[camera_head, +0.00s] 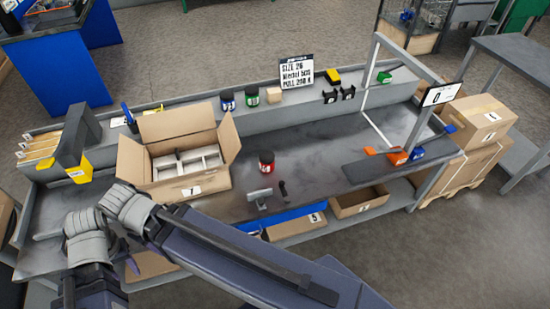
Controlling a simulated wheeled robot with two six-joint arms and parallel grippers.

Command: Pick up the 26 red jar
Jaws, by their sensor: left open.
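The red jar (266,168) with a black lid stands upright on the grey bench, right of the open carton. A pale mark shows on its front, too small to read surely. My left arm (230,247) crosses the lower left, in front of the bench and apart from the jar. My right gripper is out of view.
An open divided carton (190,187) stands left of the jar. Bench right of the jar is clear.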

